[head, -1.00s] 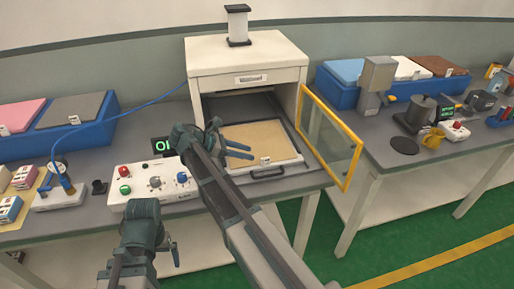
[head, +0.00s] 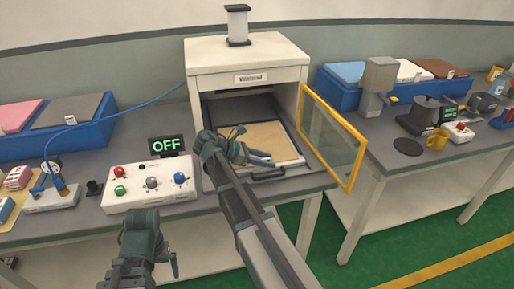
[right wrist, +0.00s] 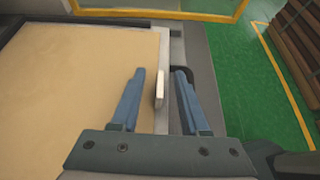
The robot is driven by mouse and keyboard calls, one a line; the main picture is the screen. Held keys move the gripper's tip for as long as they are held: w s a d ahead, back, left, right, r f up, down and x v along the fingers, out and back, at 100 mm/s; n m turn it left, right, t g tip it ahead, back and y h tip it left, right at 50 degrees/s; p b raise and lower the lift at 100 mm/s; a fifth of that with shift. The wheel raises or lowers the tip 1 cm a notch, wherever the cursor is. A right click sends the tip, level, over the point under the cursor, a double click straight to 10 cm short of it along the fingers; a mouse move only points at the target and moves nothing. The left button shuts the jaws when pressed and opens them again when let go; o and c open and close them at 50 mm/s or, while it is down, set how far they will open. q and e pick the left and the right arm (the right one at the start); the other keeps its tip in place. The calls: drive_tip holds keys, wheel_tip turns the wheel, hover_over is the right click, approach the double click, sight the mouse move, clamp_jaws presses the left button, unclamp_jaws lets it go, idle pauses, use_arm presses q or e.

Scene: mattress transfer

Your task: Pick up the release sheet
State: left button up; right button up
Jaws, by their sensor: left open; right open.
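The tan release sheet (head: 272,139) lies flat in the pulled-out tray of the white press. It fills the left of the right wrist view (right wrist: 75,70). A small pale tab (right wrist: 160,88) stands at its right edge in that view. My right gripper (head: 262,160) is open over the sheet's front edge. In the right wrist view its blue fingers (right wrist: 160,76) are apart, one on each side of the tab, with gaps showing. In the head view the gripper hides the tab. My left gripper (head: 174,264) is open and empty, low in front of the table.
The press (head: 245,60) stands behind the tray, its yellow-framed glass door (head: 335,138) open at the right. A control box (head: 150,185) with knobs and a display reading OFF (head: 166,145) are left of the tray. Blue bins with coloured pads stand on both sides.

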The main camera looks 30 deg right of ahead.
drive_tip(key=shift+c, duration=0.2)
clamp_jaws()
drive_tip(key=shift+r, duration=0.2)
